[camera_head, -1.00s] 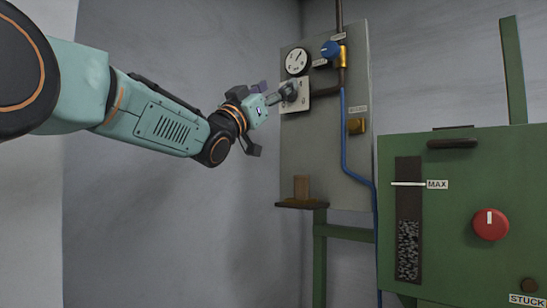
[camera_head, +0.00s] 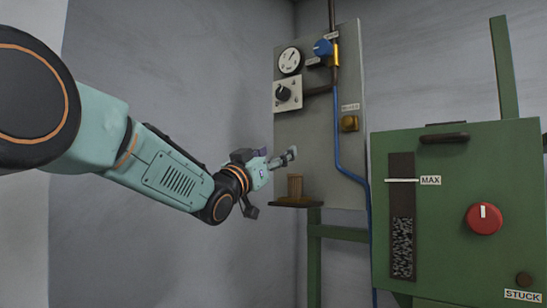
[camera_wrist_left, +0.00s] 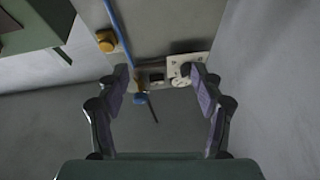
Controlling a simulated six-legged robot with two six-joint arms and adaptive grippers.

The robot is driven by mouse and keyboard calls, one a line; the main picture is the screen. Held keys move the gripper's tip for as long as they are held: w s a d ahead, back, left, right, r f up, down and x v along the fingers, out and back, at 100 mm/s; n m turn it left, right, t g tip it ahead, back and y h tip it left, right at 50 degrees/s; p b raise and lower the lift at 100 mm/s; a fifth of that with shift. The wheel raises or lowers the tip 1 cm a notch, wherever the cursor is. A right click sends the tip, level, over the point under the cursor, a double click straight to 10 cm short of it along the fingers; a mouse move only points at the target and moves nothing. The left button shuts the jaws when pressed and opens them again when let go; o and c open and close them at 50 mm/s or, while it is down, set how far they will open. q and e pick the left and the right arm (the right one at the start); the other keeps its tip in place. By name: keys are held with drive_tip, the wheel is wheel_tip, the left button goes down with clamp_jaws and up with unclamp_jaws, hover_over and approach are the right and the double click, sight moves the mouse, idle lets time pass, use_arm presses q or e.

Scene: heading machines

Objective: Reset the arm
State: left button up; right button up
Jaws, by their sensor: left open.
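My left arm comes in from the left in the head view. Its gripper (camera_head: 276,162) is in front of the lower left of the grey panel (camera_head: 308,135), below the black knob (camera_head: 283,93) on its white plate. In the left wrist view the two fingers of the left gripper (camera_wrist_left: 160,88) stand wide apart with nothing between them. The panel's knob plate (camera_wrist_left: 185,68) and blue valve handle (camera_wrist_left: 144,102) lie beyond the fingers. My right gripper is in neither view.
A small wooden block stands on a dark shelf (camera_head: 296,203) close below the left gripper. A green machine (camera_head: 455,200) with a red knob (camera_head: 484,219) stands at the right. A gauge (camera_head: 290,61), blue-handled valve (camera_head: 322,48) and brass button (camera_head: 349,123) are on the panel.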

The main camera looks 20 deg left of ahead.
use_arm(q)
drive_tip(key=shift+s+a+r, duration=0.1)
drive_tip(key=shift+s+a, duration=0.05)
drive_tip(key=shift+s, duration=0.2)
drive_tip(key=shift+w, duration=0.1)
wheel_tip(320, 180, down, 32)
drive_tip(key=s+f+n+g+y+b, duration=0.1)
drive_tip(key=s+n+g+y+b, duration=0.1)
drive_tip(key=n+g+y+b, duration=0.3)
drive_tip(key=s+f+m+g, duration=0.1)
drive_tip(key=s+f+g, duration=0.25)
drive_tip(key=f, duration=0.65)
drive_tip(key=s+f+g, duration=0.2)
drive_tip(key=s+f, duration=0.3)
drive_tip(key=f, duration=0.5)
drive_tip(key=s+f+g+y+b, duration=0.1)
drive_tip(key=s+f+g+b, duration=0.4)
drive_tip(key=s+f, duration=1.4)
drive_tip(key=s+f+g+b, duration=0.2)
drive_tip(key=s+f+g, duration=0.1)
drive_tip(key=s+f, duration=0.5)
drive_tip(key=s+f+g+b, duration=0.2)
drive_tip(key=s+f, duration=0.6)
drive_tip(key=s, duration=0.5)
drive_tip(key=shift+s+g, duration=0.25)
drive_tip(key=shift+g, duration=0.6)
